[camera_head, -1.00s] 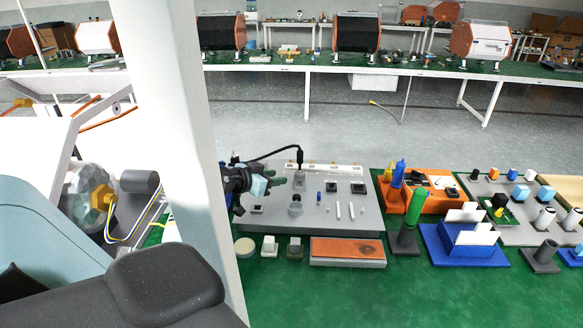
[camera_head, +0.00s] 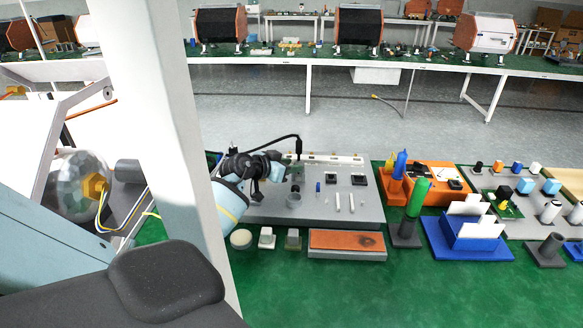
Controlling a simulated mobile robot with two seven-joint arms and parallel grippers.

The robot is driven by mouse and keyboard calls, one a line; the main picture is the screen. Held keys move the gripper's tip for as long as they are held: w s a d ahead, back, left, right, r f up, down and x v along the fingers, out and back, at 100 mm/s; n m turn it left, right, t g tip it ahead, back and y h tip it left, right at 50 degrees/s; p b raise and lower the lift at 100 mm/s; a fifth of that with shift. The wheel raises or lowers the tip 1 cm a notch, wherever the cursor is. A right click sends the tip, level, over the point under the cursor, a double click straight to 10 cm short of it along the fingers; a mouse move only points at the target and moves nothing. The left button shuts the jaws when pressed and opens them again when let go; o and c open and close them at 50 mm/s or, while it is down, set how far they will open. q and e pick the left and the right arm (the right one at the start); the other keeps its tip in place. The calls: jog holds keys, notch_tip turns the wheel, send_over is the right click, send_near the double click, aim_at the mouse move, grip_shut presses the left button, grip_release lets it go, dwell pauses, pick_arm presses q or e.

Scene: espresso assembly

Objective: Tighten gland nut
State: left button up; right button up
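A yellow hex fitting (camera_head: 94,186), possibly the gland nut, sits against a faceted grey dome (camera_head: 72,188) at the left, with several coloured wires hanging from it. I cannot tell how tight it is. My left gripper (camera_head: 280,170) is black, on a light blue arm, above the left part of the grey tool board (camera_head: 262,212). It is well to the right of the fitting, beyond the white post. Its fingers are small and dark, so I cannot tell whether they are open or hold anything. My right gripper is not in view.
A white post (camera_head: 155,120) stands between the fitting and the tool board. An orange-topped slab (camera_head: 340,241), a green cylinder (camera_head: 417,197), a blue holder (camera_head: 462,245) and an orange tray (camera_head: 432,199) stand on the green table.

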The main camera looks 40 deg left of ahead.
pick_arm(q)
jog(key=shift+w, duration=0.2)
jog(key=c, duration=0.7)
jog(key=shift+c, duration=0.2)
